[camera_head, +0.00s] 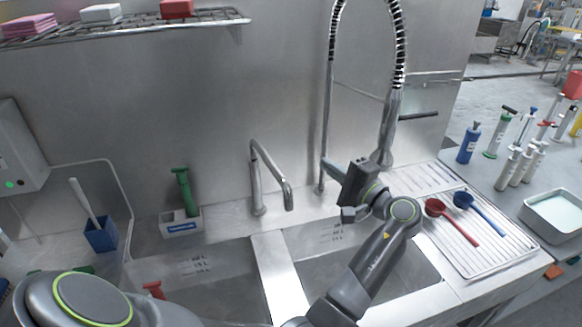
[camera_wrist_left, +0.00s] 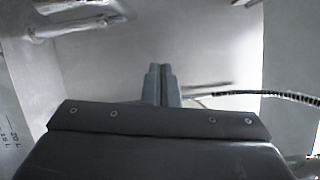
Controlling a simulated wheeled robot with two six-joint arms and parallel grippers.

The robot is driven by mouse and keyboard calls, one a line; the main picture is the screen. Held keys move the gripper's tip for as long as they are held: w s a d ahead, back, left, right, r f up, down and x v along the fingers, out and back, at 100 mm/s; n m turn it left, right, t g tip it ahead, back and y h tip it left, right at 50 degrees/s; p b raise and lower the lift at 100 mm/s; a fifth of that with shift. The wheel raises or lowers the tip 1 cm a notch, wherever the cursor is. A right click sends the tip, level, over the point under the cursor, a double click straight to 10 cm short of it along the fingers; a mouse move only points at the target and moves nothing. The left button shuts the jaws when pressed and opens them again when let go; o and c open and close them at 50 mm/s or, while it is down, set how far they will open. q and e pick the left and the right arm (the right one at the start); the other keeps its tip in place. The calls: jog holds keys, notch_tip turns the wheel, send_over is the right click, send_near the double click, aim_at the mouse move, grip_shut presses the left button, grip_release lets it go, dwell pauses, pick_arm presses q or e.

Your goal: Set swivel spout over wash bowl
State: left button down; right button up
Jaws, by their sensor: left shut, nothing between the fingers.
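The swivel spout (camera_head: 268,165) is a bent steel pipe rising from the back ledge. Its downturned tip hangs near the back end of the divider between two sink bowls. The left bowl (camera_head: 195,272) and right bowl (camera_head: 335,238) both have volume marks; I cannot tell which is the wash bowl. My left gripper (camera_head: 328,165) is shut and empty, right of the spout and apart from it, above the back of the right bowl. In the left wrist view its closed fingers (camera_wrist_left: 160,82) stand centre, with the spout (camera_wrist_left: 85,20) at upper left. My right gripper is not in view.
A tall spring-hose tap (camera_head: 391,125) stands close behind and right of the gripper. A drainboard (camera_head: 490,255) with red and blue ladles lies at right. A green-handled tool in a white holder (camera_head: 181,222) and a blue cup (camera_head: 101,236) stand at left.

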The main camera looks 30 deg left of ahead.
pick_arm(q)
notch_tip(320, 180, down, 6)
jog(key=b, duration=0.6)
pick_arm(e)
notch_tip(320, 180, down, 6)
pick_arm(q)
jog(key=a+p, duration=0.7)
jog(key=a, duration=0.5)
jog(key=shift+w+r, duration=0.2)
jog(key=shift+w, duration=0.1)
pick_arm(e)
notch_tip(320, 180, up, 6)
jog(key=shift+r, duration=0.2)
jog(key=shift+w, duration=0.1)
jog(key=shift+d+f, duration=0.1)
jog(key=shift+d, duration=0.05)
